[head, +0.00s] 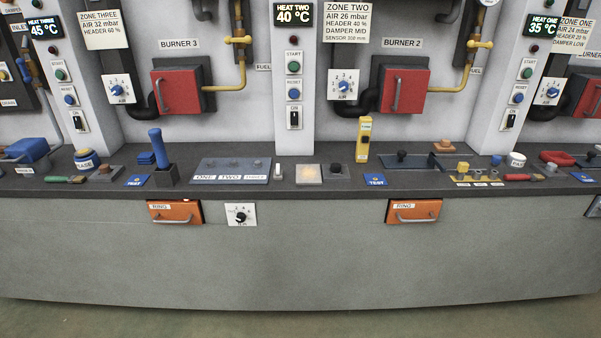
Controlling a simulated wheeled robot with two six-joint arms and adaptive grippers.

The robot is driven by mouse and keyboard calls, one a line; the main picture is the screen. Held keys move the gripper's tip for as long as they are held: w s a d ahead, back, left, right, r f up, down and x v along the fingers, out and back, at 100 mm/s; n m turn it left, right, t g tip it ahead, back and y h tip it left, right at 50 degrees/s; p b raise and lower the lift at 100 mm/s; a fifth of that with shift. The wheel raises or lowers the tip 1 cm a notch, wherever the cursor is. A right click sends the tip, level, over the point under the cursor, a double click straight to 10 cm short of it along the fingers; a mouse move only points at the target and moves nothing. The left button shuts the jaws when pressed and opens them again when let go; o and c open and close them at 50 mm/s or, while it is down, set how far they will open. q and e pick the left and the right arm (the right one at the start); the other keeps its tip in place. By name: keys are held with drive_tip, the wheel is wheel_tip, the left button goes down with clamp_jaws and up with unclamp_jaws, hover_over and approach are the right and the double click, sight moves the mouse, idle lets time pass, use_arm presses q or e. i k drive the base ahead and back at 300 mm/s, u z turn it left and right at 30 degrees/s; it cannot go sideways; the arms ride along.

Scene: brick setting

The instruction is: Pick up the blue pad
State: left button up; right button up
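I cannot tell for sure which item is the blue pad. A small blue block (146,158) lies on the dark counter (300,187), behind a blue upright handle on a dark base. Flat blue squares with a yellow mark and a label lie near the counter's front edge: one at left (137,181), one in the middle (375,180) and one at far right (583,177). Neither of my grippers is in view.
The blue upright handle (156,140) and a yellow upright block (364,138) stand tall on the counter. A grey-blue labelled panel (232,170) lies between. Orange drawers (414,211) with handles are set in the counter front. Red burner doors (178,92) are behind.

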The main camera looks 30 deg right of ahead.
sight(144, 158)
drive_tip(key=i, duration=2)
drive_tip(key=z, duration=0.4)
